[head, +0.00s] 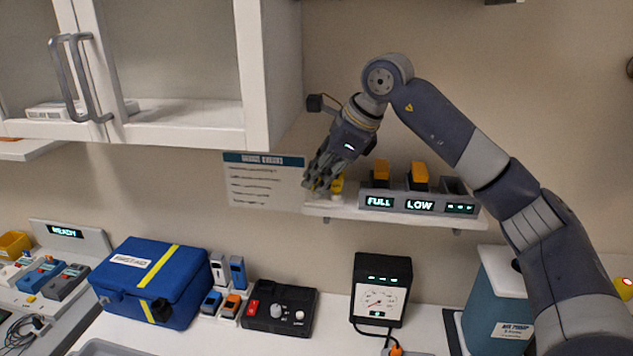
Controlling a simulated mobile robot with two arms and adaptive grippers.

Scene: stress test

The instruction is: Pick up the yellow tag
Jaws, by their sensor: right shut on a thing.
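A small yellow tag (337,184) shows at the left end of the wall shelf, right beside my fingers and partly hidden by them. My right gripper (318,184) points down and to the left at that end of the shelf. Its fingers are shut on the yellow tag, though the contact itself is hard to see. A small whitish part shows just below the yellow. My left gripper is not in view.
The wall shelf (340,211) also holds a grey dock (400,203) with orange-topped units, labelled FULL and LOW. A white cabinet (258,75) hangs at upper left. Below stand a blue case (190,290), a black control box (285,325), a gauge (380,290) and a teal container (495,290).

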